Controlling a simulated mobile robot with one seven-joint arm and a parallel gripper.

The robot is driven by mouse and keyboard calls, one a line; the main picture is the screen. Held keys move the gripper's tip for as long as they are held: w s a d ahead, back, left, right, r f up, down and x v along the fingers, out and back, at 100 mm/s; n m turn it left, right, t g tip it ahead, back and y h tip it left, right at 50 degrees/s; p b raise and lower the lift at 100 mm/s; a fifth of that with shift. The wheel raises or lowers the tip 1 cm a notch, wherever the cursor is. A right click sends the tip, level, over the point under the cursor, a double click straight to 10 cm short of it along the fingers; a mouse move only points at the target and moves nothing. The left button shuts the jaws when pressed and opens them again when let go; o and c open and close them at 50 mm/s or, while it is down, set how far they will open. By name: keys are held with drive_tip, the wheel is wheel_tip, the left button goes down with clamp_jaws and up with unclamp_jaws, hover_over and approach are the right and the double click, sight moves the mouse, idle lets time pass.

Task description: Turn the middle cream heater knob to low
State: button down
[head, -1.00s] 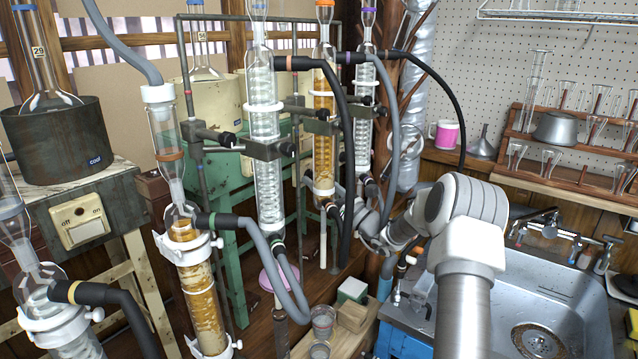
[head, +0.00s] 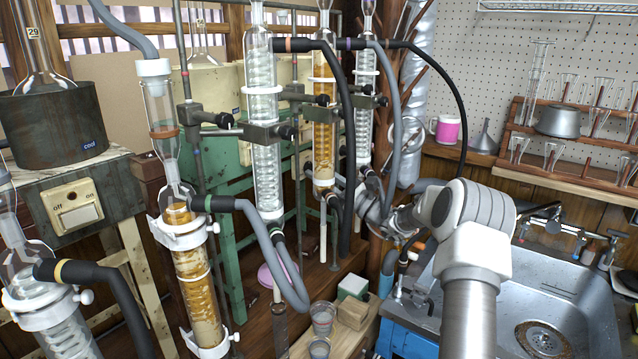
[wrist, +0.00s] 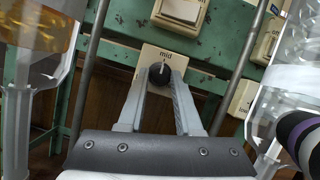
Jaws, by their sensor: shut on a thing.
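The heater knob (wrist: 160,74) is dark and round, on a cream plate (wrist: 150,54) fixed to a green frame in the wrist view. The word "mid" is printed above it, and its pale pointer mark points up towards that word. My gripper (wrist: 162,77) has one finger on each side of the knob and is shut on it. In the head view the knob and my fingertips are hidden behind the glass columns and hoses; only my arm shows, reaching in from the right.
Glass condensers (head: 265,160) (head: 324,110) and black and grey hoses (head: 392,110) stand close around my arm. Another cream knob plate (wrist: 243,98) is at the right in the wrist view. A metal sink (head: 575,295) lies at the right.

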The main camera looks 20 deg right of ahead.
drive_tip(key=shift+n, duration=0.5)
drive_tip(key=c, duration=0.6)
unclamp_jaws()
drive_tip(key=p+v, duration=0.1)
drive_tip(key=v, duration=1.6)
drive_tip(key=shift+d, duration=0.3)
